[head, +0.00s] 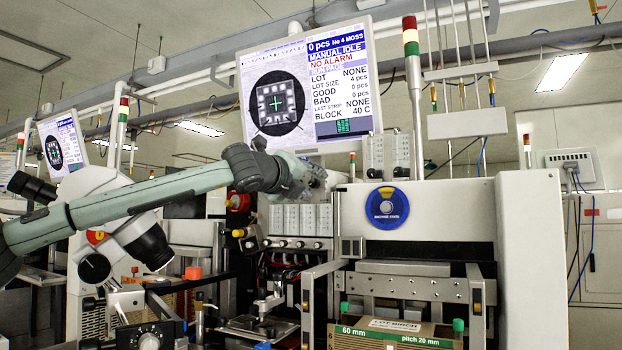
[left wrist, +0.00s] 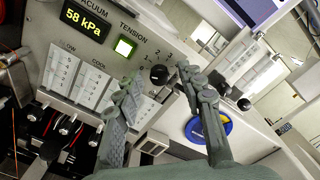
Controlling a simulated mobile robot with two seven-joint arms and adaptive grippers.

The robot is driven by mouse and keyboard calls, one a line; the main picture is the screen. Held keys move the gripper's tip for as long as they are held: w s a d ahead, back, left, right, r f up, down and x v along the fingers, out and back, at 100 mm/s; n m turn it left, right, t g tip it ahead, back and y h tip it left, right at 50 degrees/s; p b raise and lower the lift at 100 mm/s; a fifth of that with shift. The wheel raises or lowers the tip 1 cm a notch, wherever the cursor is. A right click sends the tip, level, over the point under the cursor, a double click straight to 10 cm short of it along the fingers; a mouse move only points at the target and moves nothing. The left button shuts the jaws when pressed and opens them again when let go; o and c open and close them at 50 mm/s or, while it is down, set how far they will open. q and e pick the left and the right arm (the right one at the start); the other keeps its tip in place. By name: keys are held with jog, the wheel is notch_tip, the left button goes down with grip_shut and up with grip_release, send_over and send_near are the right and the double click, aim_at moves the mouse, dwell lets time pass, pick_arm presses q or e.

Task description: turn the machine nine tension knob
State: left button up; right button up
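The tension knob (left wrist: 159,75) is a small round black knob on the pale panel, under the TENSION label, with a dial scale around it. It shows in the left wrist view. My left gripper (left wrist: 160,73) is open, with one fingertip left of the knob and one right of it. Gaps show on both sides of the knob, and I cannot tell how far the tips are from the panel. In the head view the left gripper (head: 312,178) is at the machine's upper front, and the knob is hidden there. My right gripper is not in view.
A lit green square button (left wrist: 124,46) and a vacuum display (left wrist: 86,17) reading 58 kPa are left of the knob. Another black knob (left wrist: 243,104) is at the right. A blue and yellow disc (head: 387,208) and a large monitor (head: 309,88) are close by.

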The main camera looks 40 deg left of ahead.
pick_arm(q)
jog(key=shift+w+a, duration=0.1)
jog(key=shift+w, duration=0.05)
jog(key=shift+c, duration=0.4)
grip_shut()
jog(key=shift+f, duration=0.1)
